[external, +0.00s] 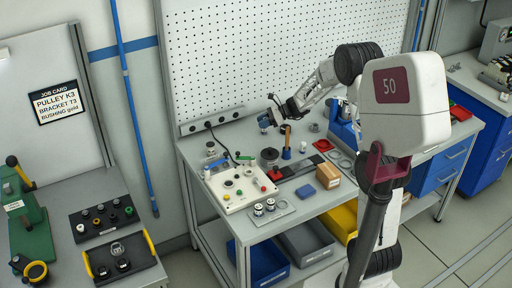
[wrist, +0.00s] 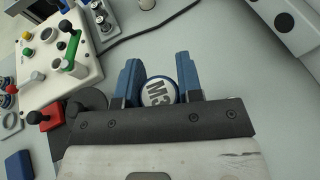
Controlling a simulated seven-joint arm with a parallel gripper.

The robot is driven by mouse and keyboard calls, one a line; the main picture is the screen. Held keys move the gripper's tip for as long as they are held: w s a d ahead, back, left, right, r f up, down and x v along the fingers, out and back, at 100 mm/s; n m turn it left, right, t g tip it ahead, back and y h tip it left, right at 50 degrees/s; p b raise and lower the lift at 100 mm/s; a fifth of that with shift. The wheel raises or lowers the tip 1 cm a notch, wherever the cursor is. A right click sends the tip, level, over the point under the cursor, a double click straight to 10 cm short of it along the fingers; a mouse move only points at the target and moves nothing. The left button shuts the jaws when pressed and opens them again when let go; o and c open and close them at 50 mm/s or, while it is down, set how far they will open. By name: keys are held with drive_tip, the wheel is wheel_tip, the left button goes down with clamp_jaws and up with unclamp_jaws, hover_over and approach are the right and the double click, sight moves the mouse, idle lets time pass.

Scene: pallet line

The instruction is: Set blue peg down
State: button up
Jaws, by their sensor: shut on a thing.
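The blue peg (wrist: 158,92) has a round pale top marked M3 and a blue rim. In the wrist view it sits between the two blue fingers of my gripper (wrist: 158,68), which is shut on it. In the external view my gripper (external: 268,118) is over the back left part of the grey bench (external: 205,144), with the blue peg (external: 263,122) at its fingertips. The peg appears held above the bench top; its lower end is hidden in the wrist view, and I cannot tell its exact height.
A white control panel (external: 227,197) with levers and buttons stands at the bench's left. A black cable (wrist: 150,32) crosses bare bench near the peg.

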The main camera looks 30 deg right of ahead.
drive_tip(key=n+g, duration=0.1)
hover_over(231, 147)
drive_tip(key=shift+r, duration=0.15)
idle(0.3)
drive_tip(key=shift+f, duration=3.15)
drive_tip(key=shift+f, duration=1.85)
drive_tip(key=shift+f, duration=0.15)
drive_tip(key=o, duration=0.9)
